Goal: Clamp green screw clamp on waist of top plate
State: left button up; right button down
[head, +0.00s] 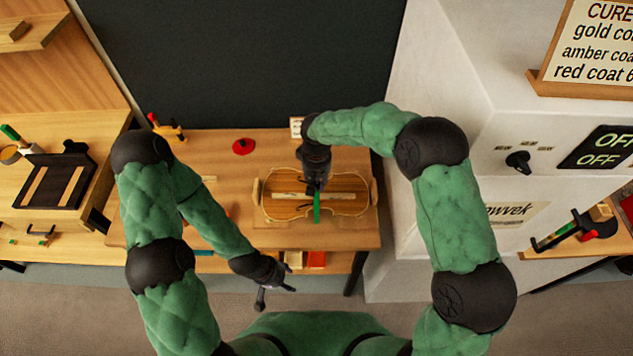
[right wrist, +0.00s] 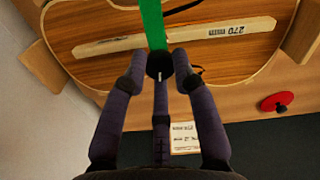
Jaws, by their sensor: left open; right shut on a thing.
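The violin top plate (head: 290,207) lies on the bench inside a pale frame, with a light wooden bar along it. The green screw clamp (head: 317,210) stands across the middle of the plate, at its waist; it also shows in the right wrist view (right wrist: 152,25). My right gripper (head: 316,186) is shut on the clamp's dark knob end, seen between the fingers in the right wrist view (right wrist: 160,68). I cannot tell whether the clamp's jaws press on the plate. My left gripper (head: 277,288) is open and empty, low in front of the bench.
The wooden bench (head: 225,165) has a red round object (head: 243,146) and a small white card (head: 297,127) at its back. Wooden blocks (right wrist: 301,30) flank the plate. A white cabinet (head: 405,215) stands close on the right. A side bench with a black tray (head: 54,181) is at left.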

aim_at(317, 185)
dwell(0.5)
jog(key=c, duration=1)
grip_release()
jog(key=shift+r, duration=0.15)
notch_tip(317, 185, up, 12)
jog(key=shift+f, duration=0.1)
jog(key=shift+f, duration=0.1)
